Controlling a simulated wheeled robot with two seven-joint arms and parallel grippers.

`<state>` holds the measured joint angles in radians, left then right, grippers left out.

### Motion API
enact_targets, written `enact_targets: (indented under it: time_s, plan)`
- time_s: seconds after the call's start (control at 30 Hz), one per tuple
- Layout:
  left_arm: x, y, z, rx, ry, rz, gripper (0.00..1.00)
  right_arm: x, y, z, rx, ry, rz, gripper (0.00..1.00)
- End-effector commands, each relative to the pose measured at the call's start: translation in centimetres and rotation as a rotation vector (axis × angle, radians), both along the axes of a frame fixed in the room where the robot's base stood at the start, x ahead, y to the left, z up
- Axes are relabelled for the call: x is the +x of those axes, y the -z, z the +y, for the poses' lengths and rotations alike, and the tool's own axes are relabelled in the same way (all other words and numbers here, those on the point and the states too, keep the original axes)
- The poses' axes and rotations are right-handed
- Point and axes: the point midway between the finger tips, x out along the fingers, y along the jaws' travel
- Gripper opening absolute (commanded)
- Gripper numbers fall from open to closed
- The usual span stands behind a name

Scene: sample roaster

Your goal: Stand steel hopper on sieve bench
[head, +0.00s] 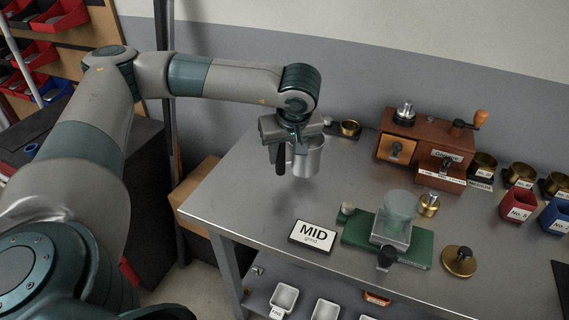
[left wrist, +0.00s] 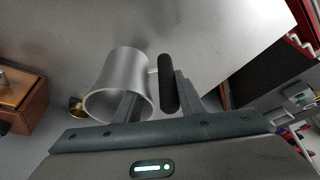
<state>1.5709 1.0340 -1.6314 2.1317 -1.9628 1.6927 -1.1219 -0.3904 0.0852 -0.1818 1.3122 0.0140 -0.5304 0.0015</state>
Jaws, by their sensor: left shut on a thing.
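The steel hopper (head: 306,160) is a silvery cup-like vessel with a dark handle, over the left back part of the steel-topped bench (head: 260,205). My left gripper (head: 283,150) is shut on the hopper at its dark handle side. In the left wrist view the hopper (left wrist: 120,82) shows its open mouth towards the camera, and the dark handle (left wrist: 168,84) lies between the fingers of the left gripper (left wrist: 158,104). The hopper looks about upright in the head view. I cannot tell whether its base touches the bench. My right gripper is not in view.
A wooden grinder box (head: 425,145) stands at the back. A green base (head: 355,234) with a glass-topped device, a MID sign (head: 313,236) and a brass weight (head: 459,261) stand in front. Red (head: 517,207) and blue cups are at right. Bare steel lies around the hopper.

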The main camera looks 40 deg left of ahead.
Motion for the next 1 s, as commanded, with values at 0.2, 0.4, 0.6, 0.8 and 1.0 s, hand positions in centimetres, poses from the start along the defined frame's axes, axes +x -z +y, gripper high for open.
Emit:
enact_targets:
  time_s: [0.2,0.4,0.6,0.8,1.0]
  plan:
    - [0.0,2.2,0.0,0.003,0.0,0.004,0.1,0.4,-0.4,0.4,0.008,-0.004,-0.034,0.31]
    - [0.0,3.8,0.0,0.001,0.0,0.0,0.1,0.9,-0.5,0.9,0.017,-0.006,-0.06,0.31]
    - [0.0,3.8,0.0,0.001,-0.001,-0.001,0.1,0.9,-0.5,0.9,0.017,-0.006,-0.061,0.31]
    - [0.0,4.1,0.0,0.0,-0.001,0.0,0.1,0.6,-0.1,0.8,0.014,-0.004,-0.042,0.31]
    - [0.0,4.0,0.0,0.001,0.0,0.001,0.55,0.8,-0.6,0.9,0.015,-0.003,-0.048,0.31]
